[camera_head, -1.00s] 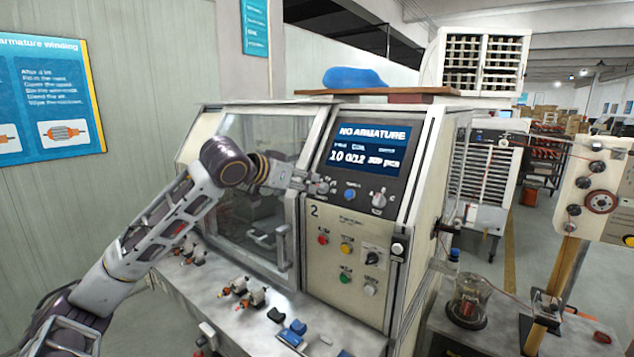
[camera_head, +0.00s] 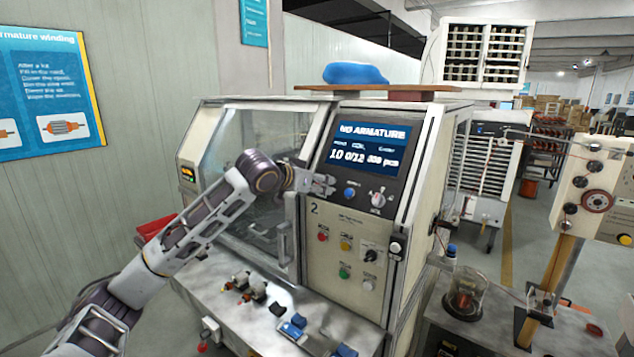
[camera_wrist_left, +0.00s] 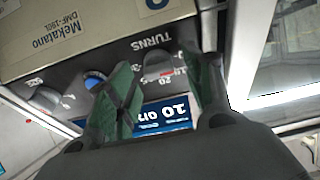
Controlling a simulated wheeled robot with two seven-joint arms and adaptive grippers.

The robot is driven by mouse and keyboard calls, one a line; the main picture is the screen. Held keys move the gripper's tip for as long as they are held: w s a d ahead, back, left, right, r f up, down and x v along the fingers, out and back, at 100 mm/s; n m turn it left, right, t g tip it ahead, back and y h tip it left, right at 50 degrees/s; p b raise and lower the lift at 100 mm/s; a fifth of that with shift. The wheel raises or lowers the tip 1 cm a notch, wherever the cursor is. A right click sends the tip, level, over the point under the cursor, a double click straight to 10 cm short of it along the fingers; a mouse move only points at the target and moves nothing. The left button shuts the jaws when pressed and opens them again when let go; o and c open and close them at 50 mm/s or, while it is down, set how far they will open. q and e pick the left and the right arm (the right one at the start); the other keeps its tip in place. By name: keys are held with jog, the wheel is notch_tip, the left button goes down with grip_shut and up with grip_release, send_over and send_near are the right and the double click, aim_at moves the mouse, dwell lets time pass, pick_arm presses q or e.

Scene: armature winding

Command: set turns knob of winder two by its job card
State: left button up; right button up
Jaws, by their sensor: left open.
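Winder two (camera_head: 350,225) carries a "2" on its panel, and its display (camera_head: 367,146) reads "NO ARMATURE", with 10 and 0/12 below. My left gripper (camera_head: 327,184) is at the panel just below the display, covering the turns knob there. In the left wrist view the panel appears upside down. The turns knob (camera_wrist_left: 155,89), under the word TURNS and its numbers, lies between the two green-lined fingers of my open left gripper (camera_wrist_left: 162,100). I cannot tell whether they touch it. No job card can be made out. My right gripper is out of view.
A blue knob (camera_head: 350,193) and a grey selector (camera_head: 378,199) sit close right of my gripper. Coloured buttons (camera_head: 345,243) are below. The glass door (camera_head: 248,190) is on the left. Small armatures (camera_head: 253,287) and blue parts (camera_head: 293,326) lie on the front shelf.

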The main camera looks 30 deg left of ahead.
pick_arm(q)
jog(key=shift+c, duration=0.4)
jog(key=c, duration=0.9)
jog(key=shift+m, duration=0.5)
jog(key=shift+m+h, duration=0.4)
jog(key=shift+m, duration=1.4)
jog(key=m+g+h, duration=0.1)
jog(key=m, duration=0.4)
jog(key=shift+m, duration=0.3)
jog(key=m, duration=0.4)
jog(key=shift+m+g+h, duration=0.3)
jog(key=shift+g+h, duration=0.1)
jog(key=shift+m+g, duration=0.5)
jog(key=shift+m, duration=1.7)
